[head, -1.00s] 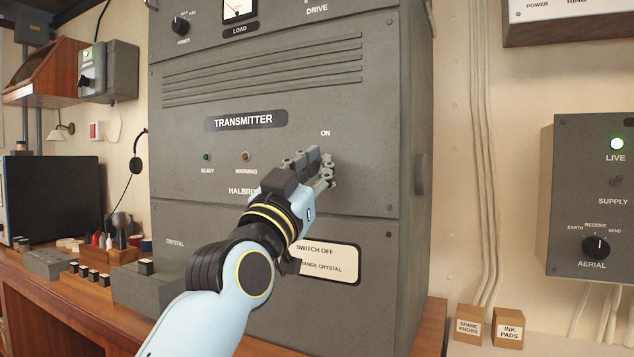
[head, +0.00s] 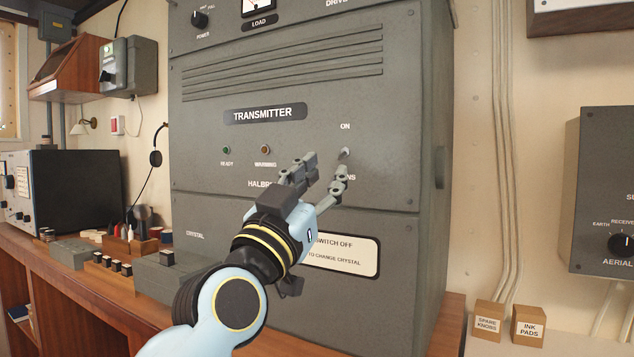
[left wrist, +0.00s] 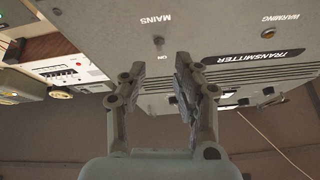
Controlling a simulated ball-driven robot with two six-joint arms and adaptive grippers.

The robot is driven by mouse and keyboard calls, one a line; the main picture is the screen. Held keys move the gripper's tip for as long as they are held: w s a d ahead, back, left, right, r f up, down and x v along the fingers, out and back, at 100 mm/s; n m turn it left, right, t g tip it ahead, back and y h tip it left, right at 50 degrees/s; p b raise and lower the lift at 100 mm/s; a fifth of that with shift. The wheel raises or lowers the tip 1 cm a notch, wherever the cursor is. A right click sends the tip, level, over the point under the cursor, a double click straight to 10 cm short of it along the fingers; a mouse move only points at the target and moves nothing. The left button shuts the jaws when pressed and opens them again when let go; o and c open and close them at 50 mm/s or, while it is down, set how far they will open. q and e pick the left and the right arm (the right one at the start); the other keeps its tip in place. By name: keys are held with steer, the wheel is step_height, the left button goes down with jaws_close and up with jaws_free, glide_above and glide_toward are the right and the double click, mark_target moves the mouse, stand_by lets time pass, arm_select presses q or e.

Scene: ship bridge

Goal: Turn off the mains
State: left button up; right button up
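The mains switch (head: 345,152) is a small metal toggle on the grey transmitter (head: 400,120), below the word ON. Its lever seems to point up towards ON. The lower label is partly hidden in the head view. The left wrist view, upside down, shows the switch (left wrist: 158,40) between MAINS and ON. My left gripper (head: 327,166) is open and empty, with one fingertip just below the switch in the head view. In the left wrist view the open fingers (left wrist: 158,82) lie either side of the switch's line, apparently short of it. My right gripper is not in view.
A green ready lamp (head: 227,150) and an amber warning lamp (head: 265,149) sit left of the switch. A switch-off notice (head: 350,256) is below. An aerial panel (head: 600,190) hangs at the right. Small boxes (head: 528,327) stand on the lower right.

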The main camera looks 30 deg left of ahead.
arm_select(q)
steer(key=shift+v, duration=1.3)
